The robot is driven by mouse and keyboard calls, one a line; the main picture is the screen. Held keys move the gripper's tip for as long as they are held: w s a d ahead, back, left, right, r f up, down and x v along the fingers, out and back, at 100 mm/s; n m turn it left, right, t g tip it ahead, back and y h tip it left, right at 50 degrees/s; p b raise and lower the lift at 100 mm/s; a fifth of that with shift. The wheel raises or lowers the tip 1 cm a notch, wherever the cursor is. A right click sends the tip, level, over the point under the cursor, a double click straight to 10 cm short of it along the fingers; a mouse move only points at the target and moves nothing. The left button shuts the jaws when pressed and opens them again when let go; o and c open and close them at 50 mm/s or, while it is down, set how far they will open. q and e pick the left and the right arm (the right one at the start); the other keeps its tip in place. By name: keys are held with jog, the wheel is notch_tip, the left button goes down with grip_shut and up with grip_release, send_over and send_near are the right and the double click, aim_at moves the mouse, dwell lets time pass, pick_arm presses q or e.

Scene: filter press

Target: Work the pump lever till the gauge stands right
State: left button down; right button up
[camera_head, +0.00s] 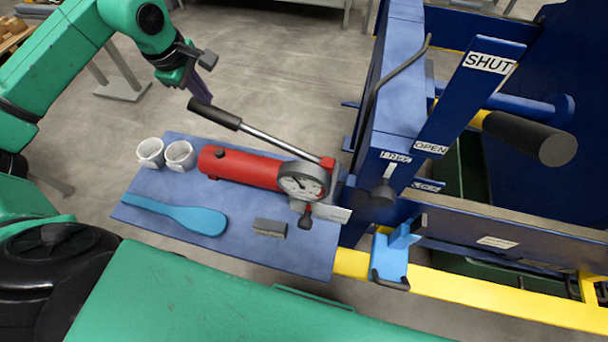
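The red pump (240,168) lies on a blue shelf. Its lever (270,139) slants up to the left from a red pivot and ends in a black grip (214,114). The round gauge (303,181) sits at the pump's right end; its needle is too small to read surely. My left gripper (200,92) is just above and left of the black grip, fingers pointing down toward it. Its fingers overlap in this view, so I cannot tell their opening or whether they touch the grip. My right gripper is not in view.
The blue shelf (150,222) also carries two white cups (150,153) (180,156), a blue paddle (190,216) and a small grey block (270,228). The blue press frame (398,95), with SHUT and OPEN labels, stands close on the right. Bare floor lies behind the lever.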

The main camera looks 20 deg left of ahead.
pick_arm(q)
notch_tip(320, 180, down, 10)
jog(key=a+b, duration=0.2)
jog(key=b, duration=0.6)
jog(key=r+p, duration=0.3)
jog(key=d+r+p, duration=0.1)
jog(key=r+p, duration=0.2)
jog(key=r, duration=0.1)
jog(key=d+r+p, duration=0.1)
jog(key=r+p, duration=0.2)
jog(key=shift+d+r+p, duration=0.1)
jog(key=shift+r+p, duration=0.25)
jog(key=shift+r, duration=0.05)
jog(key=f+b, duration=0.3)
jog(key=f, duration=0.1)
jog(key=shift+s+a+b, duration=0.15)
jog(key=shift+a+b, duration=0.15)
jog(key=shift+b, duration=0.1)
jog(key=r+p, duration=0.3)
jog(key=shift+w+r, duration=0.15)
jog(key=shift+w, duration=0.1)
jog(key=shift+d, duration=0.2)
jog(key=shift+s+r, duration=0.15)
jog(key=shift+r, duration=0.2)
jog(key=v, duration=1.3)
jog(key=shift+r, duration=0.35)
jog(key=shift+s, duration=0.1)
